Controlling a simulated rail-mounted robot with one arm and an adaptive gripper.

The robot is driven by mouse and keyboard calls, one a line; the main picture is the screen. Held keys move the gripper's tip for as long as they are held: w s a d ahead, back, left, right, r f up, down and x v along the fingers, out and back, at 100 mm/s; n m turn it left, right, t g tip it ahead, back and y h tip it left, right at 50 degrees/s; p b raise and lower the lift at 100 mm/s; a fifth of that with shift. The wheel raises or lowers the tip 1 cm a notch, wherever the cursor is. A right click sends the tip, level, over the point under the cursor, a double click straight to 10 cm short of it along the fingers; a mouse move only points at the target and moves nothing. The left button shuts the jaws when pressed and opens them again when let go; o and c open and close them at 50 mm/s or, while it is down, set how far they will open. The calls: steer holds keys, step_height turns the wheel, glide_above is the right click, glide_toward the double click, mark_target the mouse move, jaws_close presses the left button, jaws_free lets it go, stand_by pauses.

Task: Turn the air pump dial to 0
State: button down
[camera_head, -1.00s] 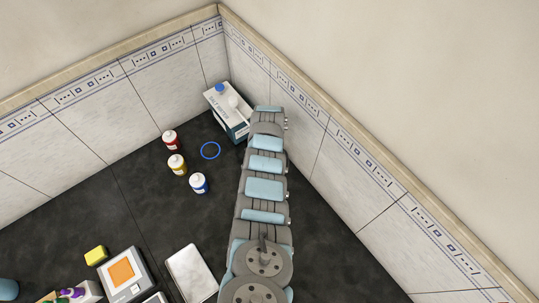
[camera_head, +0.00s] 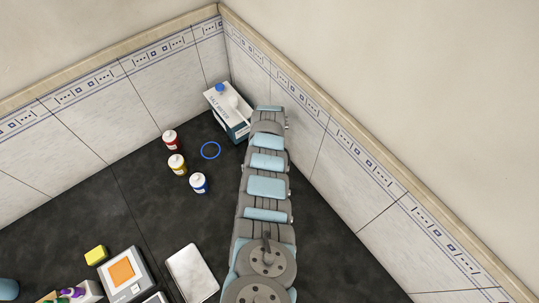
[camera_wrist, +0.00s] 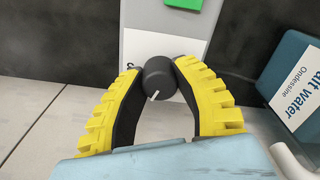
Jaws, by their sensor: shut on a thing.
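The air pump dial (camera_wrist: 160,76) is a dark round knob with a white pointer line, seen in the wrist view on a light grey and white panel (camera_wrist: 139,46). The pointer slants toward the lower left. My gripper (camera_wrist: 160,72) has its yellow-ribbed fingers closed on the dial from both sides. The scale around the dial is mostly hidden, so I cannot read its value. In the head view the dial and gripper are hidden behind my arm.
A box labelled salt water (camera_head: 226,109) stands in the corner left of my arm, and shows in the wrist view (camera_wrist: 298,84). Red (camera_head: 170,140), yellow (camera_head: 177,164) and blue (camera_head: 198,183) bottles and a blue ring (camera_head: 210,150) are on the dark bench.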

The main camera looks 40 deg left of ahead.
steer(key=n, duration=0.4)
steer(key=shift+w+d+n+b, duration=0.1)
steer(key=shift+n+b, duration=0.2)
steer(key=shift+f+n, duration=0.1)
steer(key=shift+n, duration=0.3)
steer(key=shift+n+b, duration=0.4)
steer(key=shift+n, duration=0.1)
steer(key=n+b, duration=0.3)
steer(key=n, duration=0.1)
steer(key=shift+f+n, duration=0.15)
steer(key=shift+n, duration=0.15)
steer(key=n+b, duration=0.4)
steer(key=n, duration=0.2)
steer(key=n+b, duration=0.2)
steer(key=n, duration=0.3)
steer(key=shift+r, duration=0.2)
